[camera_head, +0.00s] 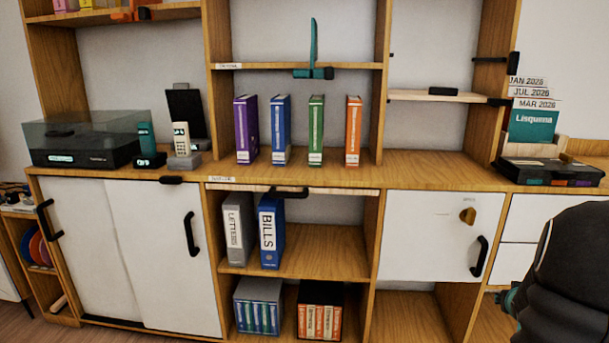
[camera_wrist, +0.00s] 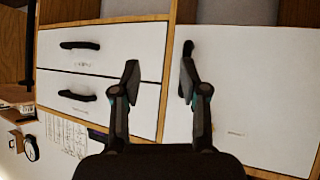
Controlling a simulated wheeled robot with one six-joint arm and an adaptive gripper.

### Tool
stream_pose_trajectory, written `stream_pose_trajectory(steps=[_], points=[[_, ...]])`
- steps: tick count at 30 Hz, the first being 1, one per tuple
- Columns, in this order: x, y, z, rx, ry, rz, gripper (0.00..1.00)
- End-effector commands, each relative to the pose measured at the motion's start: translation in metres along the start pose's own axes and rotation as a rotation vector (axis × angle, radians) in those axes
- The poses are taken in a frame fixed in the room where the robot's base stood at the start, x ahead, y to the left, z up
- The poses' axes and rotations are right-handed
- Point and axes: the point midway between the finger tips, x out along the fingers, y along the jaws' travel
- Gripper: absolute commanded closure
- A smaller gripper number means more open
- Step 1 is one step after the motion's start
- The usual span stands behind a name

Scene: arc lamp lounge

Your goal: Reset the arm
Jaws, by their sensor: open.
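My gripper (camera_wrist: 158,85) shows in the wrist view with its two dark fingers spread apart and nothing between them. It faces white cabinet fronts with black handles, and the wrist picture is turned relative to the head view. Its right finger overlaps the black handle (camera_wrist: 188,50) of a white door (camera_wrist: 260,90); I cannot tell whether they touch. In the head view, a dark part of my arm (camera_head: 575,280) fills the lower right corner, and the fingertips cannot be made out there.
A wooden wall unit spans the head view. Its white door (camera_head: 430,235) with a black handle and its white sliding doors (camera_head: 150,255) are shut. Several binders (camera_head: 281,130) stand on the counter. A turntable (camera_head: 85,140) and phones sit left. A black case (camera_head: 550,172) lies right.

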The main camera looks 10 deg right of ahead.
Motion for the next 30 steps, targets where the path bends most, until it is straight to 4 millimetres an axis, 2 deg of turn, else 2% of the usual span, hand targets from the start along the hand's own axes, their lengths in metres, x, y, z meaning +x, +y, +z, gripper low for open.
stream_pose_trajectory(steps=[5,15,24,30], points=[[-0.055,-0.026,0.035,-0.013,-0.235,0.041,0.56],[-0.198,-0.118,0.083,-0.072,-0.556,-0.053,0.56],[-0.315,-0.186,0.116,-0.163,-0.643,-0.221,0.56],[-0.373,-0.219,0.124,-0.231,-0.558,-0.343,0.56]])
